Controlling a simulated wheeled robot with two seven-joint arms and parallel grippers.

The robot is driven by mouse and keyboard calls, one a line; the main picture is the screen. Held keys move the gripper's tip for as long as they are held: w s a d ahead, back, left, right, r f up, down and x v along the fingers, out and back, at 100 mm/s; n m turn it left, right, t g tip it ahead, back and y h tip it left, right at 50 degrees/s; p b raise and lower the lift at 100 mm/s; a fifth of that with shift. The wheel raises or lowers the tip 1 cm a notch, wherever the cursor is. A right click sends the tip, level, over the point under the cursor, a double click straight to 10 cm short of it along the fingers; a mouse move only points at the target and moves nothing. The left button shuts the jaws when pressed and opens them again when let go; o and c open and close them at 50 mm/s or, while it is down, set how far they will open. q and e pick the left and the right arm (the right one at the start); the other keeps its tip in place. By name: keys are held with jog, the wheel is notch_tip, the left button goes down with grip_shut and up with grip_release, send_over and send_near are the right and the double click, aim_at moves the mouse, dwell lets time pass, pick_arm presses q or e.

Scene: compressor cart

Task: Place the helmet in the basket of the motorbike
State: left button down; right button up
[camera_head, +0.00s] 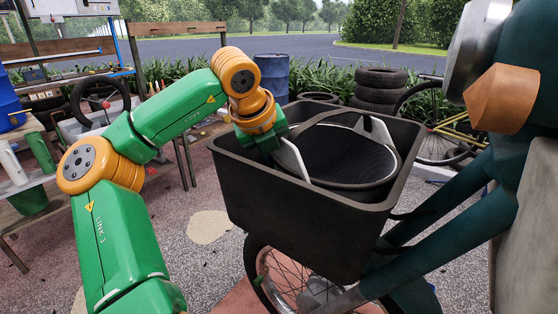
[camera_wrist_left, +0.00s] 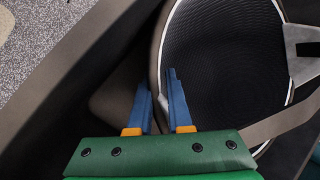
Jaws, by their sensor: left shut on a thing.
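The helmet (camera_head: 345,158) is inside the dark basket (camera_head: 262,180) at the front of the motorbike (camera_head: 400,240) in the head view. Its opening faces up and shows a dark mesh inside with a pale rim and straps. My left gripper (camera_head: 280,150) reaches over the basket's left wall. In the left wrist view, the blue fingers of my left gripper (camera_wrist_left: 160,90) are closed on the near edge of the helmet (camera_wrist_left: 225,55), one on each side of its rim. The helmet's underside is hidden, so I cannot tell whether it rests on the basket floor. My right gripper is out of view.
A workbench (camera_head: 25,180) with bottles stands at the left. A blue barrel (camera_head: 272,75) and stacked tyres (camera_head: 378,88) stand behind the basket. The motorbike's teal body and headlamp crowd the right side. Speckled ground (camera_head: 205,260) is open left of the front wheel.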

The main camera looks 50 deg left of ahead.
pick_arm(q)
jog(key=c, duration=0.8)
grip_release()
jog(key=shift+c, duration=0.2)
jog(key=shift+s+r, duration=0.1)
jog(key=p+v, duration=0.1)
jog(key=v, duration=1)
jog(key=shift+s+d+r, duration=0.2)
jog(key=shift+r, duration=0.1)
